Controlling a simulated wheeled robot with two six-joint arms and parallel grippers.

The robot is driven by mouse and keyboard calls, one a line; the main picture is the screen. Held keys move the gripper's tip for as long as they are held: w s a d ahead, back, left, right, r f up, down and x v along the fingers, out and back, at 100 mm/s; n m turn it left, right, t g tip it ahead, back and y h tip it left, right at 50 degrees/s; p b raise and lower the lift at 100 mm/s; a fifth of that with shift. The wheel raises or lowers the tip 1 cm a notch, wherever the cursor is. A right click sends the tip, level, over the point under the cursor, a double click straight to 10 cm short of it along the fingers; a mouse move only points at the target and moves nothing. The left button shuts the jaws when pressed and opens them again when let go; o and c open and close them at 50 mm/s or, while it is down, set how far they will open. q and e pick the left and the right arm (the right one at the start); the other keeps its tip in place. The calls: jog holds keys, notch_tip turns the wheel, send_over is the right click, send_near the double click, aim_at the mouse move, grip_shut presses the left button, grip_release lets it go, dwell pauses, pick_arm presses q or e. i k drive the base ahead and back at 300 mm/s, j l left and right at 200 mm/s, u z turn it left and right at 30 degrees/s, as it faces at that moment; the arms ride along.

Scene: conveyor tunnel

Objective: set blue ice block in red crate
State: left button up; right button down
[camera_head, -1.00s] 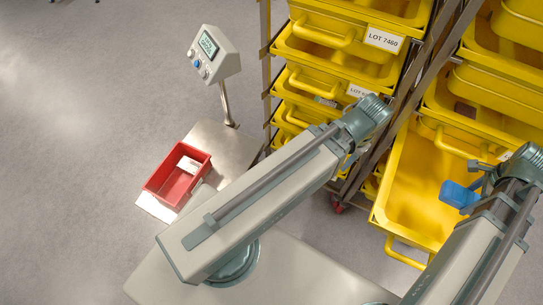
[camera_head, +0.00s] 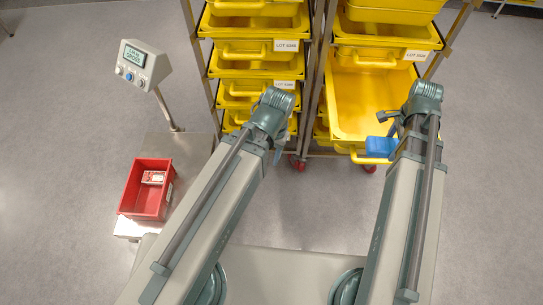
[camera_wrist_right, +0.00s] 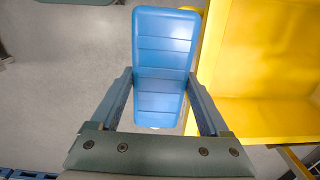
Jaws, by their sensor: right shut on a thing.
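The blue ice block (camera_head: 381,147) is held off the floor in front of an open yellow tub. My right gripper (camera_head: 392,141) is shut on it. In the right wrist view the block (camera_wrist_right: 163,45) stands out between the two fingers of the gripper (camera_wrist_right: 160,90). The red crate (camera_head: 131,188) stands at the left on a metal platform, well away from the block. A small white and red item (camera_head: 153,177) lies in it. My left gripper (camera_head: 277,150) is mostly hidden behind its own wrist; its fingers do not show clearly.
Racks of yellow tubs (camera_head: 245,68) stand ahead; one yellow tub (camera_head: 366,105) is pulled out near my right gripper. A display unit (camera_head: 143,65) on a post rises behind the crate's platform (camera_head: 195,150). My left arm lies between the block and the crate. Floor at the left is clear.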

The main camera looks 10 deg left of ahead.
aim_at(150, 209)
jog(key=k+j, duration=0.2)
jog(key=j, duration=0.2)
jog(key=k+j, duration=0.15)
jog(key=j, duration=0.25)
jog(key=k+j, duration=0.2)
jog(key=j, duration=3)
jog(key=u, duration=0.05)
